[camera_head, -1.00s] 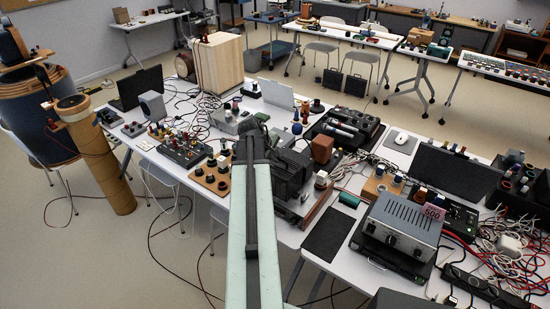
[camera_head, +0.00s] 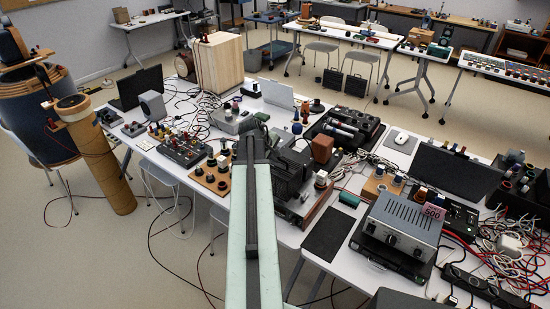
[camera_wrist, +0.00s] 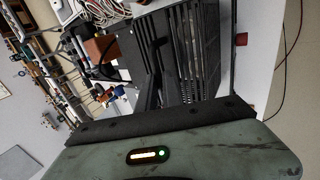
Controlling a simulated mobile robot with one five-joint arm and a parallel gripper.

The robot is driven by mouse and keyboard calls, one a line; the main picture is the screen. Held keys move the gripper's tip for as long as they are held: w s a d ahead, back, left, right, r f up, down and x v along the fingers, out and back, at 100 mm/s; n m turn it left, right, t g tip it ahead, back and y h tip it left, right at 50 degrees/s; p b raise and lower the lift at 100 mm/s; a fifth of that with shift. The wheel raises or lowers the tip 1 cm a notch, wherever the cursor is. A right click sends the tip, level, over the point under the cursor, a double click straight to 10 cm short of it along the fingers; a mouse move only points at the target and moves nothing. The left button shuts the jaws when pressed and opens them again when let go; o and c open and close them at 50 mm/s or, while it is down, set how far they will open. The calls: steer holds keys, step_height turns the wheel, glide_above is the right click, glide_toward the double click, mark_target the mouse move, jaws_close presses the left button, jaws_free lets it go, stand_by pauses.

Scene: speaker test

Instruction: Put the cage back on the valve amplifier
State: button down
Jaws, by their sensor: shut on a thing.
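The cage (camera_head: 290,172) is a black slatted box near the middle of the table, just right of my arm's far end. It fills the upper middle of the wrist view (camera_wrist: 205,45). My gripper (camera_wrist: 155,80) is shut on it, its dark fingers hard to tell from the black cage. The valve amplifier (camera_head: 317,207) shows as a low unit with a wooden side, under and beside the cage in the head view. Most of its top is hidden. I cannot tell whether the cage touches it or hangs a little above it.
A brown block (camera_head: 322,149) and a black deck (camera_head: 346,128) stand close behind the cage. A grey metal unit (camera_head: 402,222) and a dark mat (camera_head: 328,233) are to the right. Loose cables (camera_head: 352,178) lie nearby. A wooden control board (camera_head: 212,178) is left of my arm.

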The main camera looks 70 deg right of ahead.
steer(key=shift+f, duration=0.3)
steer(key=c, duration=1.4)
jaws_free()
steer(key=shift+c, duration=0.2)
steer(key=p+v, duration=0.6)
steer(key=v, duration=0.2)
